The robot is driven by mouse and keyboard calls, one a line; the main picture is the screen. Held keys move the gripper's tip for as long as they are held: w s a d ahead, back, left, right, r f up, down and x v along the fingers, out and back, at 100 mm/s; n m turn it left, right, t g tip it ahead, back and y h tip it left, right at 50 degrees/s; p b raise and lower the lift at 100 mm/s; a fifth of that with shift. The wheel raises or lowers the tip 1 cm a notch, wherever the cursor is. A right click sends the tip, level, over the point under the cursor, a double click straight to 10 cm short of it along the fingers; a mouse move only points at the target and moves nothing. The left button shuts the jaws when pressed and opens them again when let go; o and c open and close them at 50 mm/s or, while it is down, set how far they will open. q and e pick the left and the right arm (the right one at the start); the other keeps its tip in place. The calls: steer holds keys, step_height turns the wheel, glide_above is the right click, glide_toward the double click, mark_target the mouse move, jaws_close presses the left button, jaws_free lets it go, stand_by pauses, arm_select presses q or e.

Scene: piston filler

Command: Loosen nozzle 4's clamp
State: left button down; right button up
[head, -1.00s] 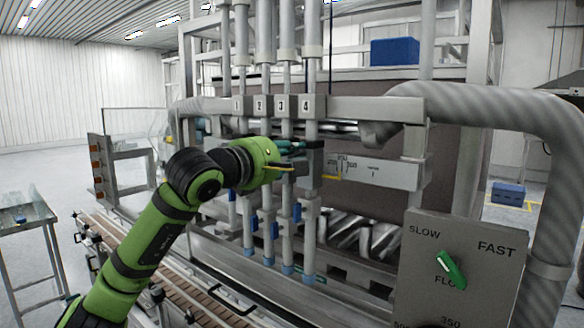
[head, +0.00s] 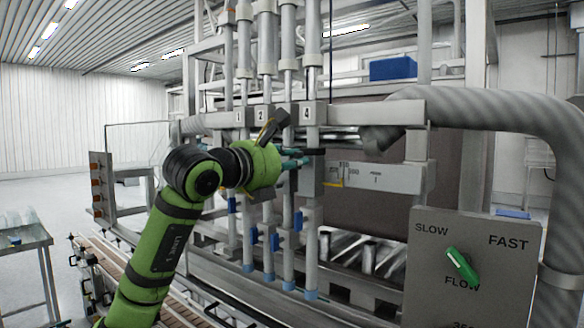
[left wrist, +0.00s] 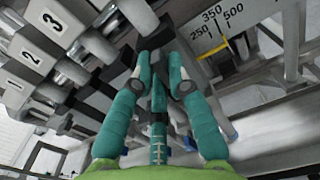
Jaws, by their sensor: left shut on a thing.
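Nozzle 4 (head: 312,222) is the rightmost of the upright grey tubes, below the plate marked 4 (head: 307,113). Its clamp (head: 315,152) shows as a dark piece beside the tube, just below the crossbar. My left gripper (head: 302,159) reaches it from the left, its teal fingers shut on the clamp. In the left wrist view, the two fingers (left wrist: 160,68) close in at the dark clamp, and the exact grip is partly hidden by them. My right gripper is not in view.
Nozzles 1 to 3 stand close on the left, partly behind my left arm. A scale plate (head: 378,177) with a yellow pointer is just right of nozzle 4. A flow panel (head: 500,290) with a green knob (head: 462,265) stands at right front. A conveyor runs below.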

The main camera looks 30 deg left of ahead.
arm_select(q)
steer(key=shift+f+n+b, duration=0.15)
steer(key=shift+n+b, duration=0.15)
steer(key=shift+n, duration=0.5)
steer(key=c, duration=1.2)
jaws_free()
steer(key=s+a, duration=0.1)
steer(key=s, duration=1.1)
